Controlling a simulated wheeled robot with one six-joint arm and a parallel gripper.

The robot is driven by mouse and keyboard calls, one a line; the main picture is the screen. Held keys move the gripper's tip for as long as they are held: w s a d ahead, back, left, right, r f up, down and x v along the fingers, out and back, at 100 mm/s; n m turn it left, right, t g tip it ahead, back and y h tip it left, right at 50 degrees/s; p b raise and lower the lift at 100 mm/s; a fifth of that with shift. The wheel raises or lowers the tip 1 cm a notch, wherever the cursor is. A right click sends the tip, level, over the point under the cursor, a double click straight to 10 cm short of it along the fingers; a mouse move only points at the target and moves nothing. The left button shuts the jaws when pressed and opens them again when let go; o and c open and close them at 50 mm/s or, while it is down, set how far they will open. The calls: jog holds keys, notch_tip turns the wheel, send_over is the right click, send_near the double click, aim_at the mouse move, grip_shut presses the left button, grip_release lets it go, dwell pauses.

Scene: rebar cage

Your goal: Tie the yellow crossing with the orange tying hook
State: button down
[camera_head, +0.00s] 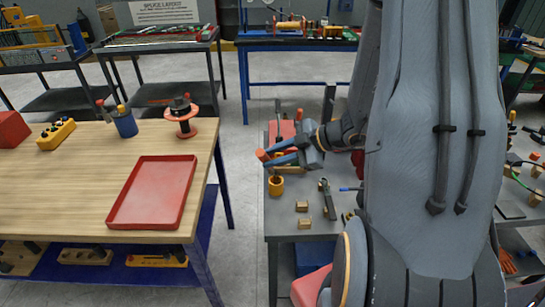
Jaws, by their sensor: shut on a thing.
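My gripper (268,156) is at the end of my arm, above the left side of the grey bench at the centre. Its blue fingers are shut on a small orange piece (262,155), which looks like the handle of the orange tying hook. The hook's tip cannot be made out. An orange-yellow cup (276,187) stands on the bench just below the fingers. I cannot tell whether the held piece reaches into it. No yellow crossing or rebar cage can be made out in this view; my arm covers much of the right side.
The grey bench (300,226) carries small wooden blocks (302,206) and a dark tool (328,198). A wooden table (80,190) at left holds a red tray (155,190), a spool (181,112) and a blue cup (124,122). Open floor lies between them.

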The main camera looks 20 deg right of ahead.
notch_tip(320, 180, up, 7)
jog(key=p, duration=0.2)
dwell(0.6)
